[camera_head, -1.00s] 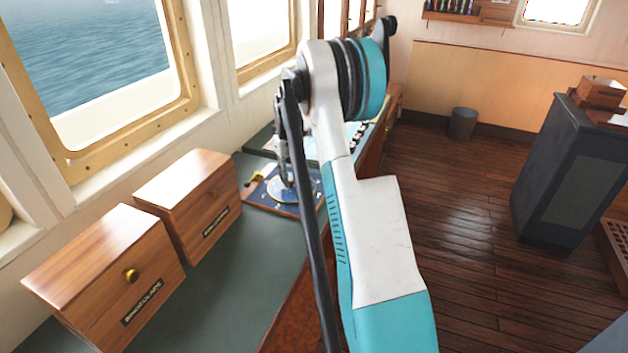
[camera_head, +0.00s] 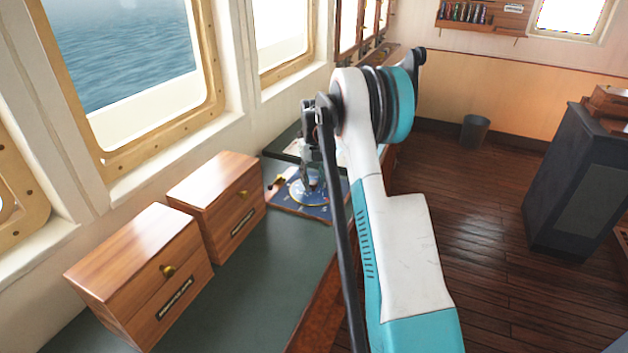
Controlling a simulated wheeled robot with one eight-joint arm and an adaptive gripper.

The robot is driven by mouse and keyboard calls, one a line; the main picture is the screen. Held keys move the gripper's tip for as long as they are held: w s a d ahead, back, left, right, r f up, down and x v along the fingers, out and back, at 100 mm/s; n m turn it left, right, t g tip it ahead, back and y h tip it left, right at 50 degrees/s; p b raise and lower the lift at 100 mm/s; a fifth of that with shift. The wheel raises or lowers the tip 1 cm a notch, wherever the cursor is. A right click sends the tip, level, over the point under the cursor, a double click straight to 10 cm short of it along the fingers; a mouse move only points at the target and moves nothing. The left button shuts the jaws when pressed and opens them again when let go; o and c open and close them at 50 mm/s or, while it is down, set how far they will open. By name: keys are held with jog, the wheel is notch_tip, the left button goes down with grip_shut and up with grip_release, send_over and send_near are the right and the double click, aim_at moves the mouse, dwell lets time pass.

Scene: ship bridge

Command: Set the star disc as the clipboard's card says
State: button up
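The star disc (camera_head: 301,197) is a pale round disc on a dark blue board (camera_head: 318,212) on the green counter, beyond the wooden boxes. My gripper (camera_head: 313,188) points down over the disc, partly hidden by my own arm. Its fingers are too small and overlapped to show whether they are open or whether they touch the disc. A small brass knob or handle (camera_head: 275,182) sits at the board's left edge. I cannot make out a clipboard or its card.
Two wooden boxes with brass knobs and label plates, a near one (camera_head: 140,275) and a farther one (camera_head: 218,205), stand on the green counter (camera_head: 245,295) below the windows. A dark cabinet (camera_head: 575,185) stands at the right. A bin (camera_head: 474,131) stands by the back wall.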

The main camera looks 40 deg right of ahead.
aim_at(314, 182)
dwell(0.3)
notch_tip(314, 182, up, 12)
dwell(0.5)
jog(key=shift+r, duration=0.1)
notch_tip(314, 182, down, 12)
jog(key=n+p, duration=1.3)
jog(key=p, duration=0.1)
jog(key=shift+n+p, duration=0.3)
jog(key=shift+p, duration=0.05)
jog(key=shift+a, duration=0.1)
grip_shut()
